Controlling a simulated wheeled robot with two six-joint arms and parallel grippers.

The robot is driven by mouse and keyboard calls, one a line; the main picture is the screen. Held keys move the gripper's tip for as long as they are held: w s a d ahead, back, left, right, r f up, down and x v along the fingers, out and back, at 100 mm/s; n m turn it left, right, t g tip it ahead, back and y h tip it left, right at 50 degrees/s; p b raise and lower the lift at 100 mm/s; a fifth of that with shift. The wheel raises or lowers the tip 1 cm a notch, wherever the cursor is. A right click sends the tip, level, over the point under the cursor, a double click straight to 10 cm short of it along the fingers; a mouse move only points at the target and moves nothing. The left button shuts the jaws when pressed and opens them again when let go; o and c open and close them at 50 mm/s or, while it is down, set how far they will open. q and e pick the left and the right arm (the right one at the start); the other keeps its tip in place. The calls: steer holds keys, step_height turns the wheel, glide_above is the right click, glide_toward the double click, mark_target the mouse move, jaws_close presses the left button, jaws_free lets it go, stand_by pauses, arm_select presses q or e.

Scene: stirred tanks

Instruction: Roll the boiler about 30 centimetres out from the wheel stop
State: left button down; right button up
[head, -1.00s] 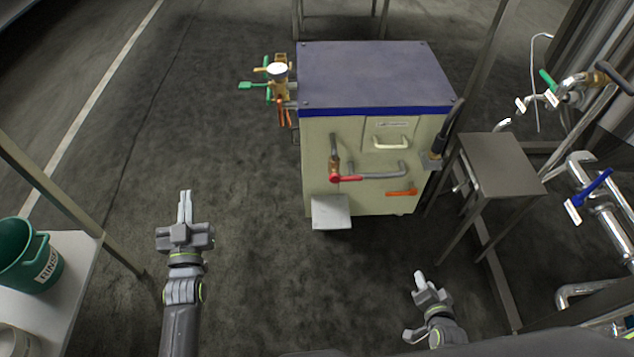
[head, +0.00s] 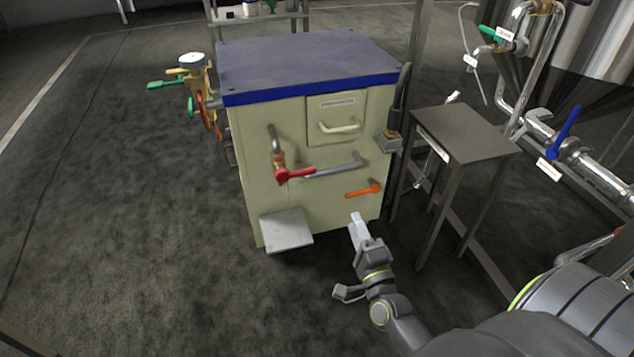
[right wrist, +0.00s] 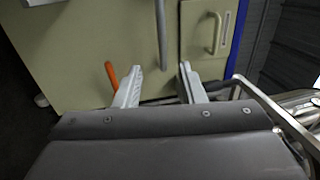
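The boiler (head: 320,170) is a cream box with a blue-edged dark top. Its front carries a grey bar handle (head: 335,167), a red-handled valve (head: 293,174), an orange lever (head: 364,189) and a drawer pull (head: 340,126). A pale plate (head: 287,230) sticks out low at its front. My right gripper (head: 351,260) is open and empty, in front of the boiler's lower right. In the right wrist view, the grey bar (right wrist: 161,35) stands beyond the gap between the fingers (right wrist: 158,86), and the orange lever (right wrist: 111,75) is beside one finger. My left gripper is out of view. I cannot make out the wheel stop.
A small metal table (head: 465,133) stands close to the boiler's right. Beyond it are steel pipes and a blue-handled valve (head: 565,130). Brass fittings with a green lever (head: 168,84) stick out at the boiler's left. The floor (head: 120,200) in front and left is clear.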

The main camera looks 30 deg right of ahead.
mark_target(333, 170)
steer(key=x, duration=1.7)
steer(key=shift+w+r, duration=0.2)
steer(key=shift+c, duration=0.3)
jaws_close()
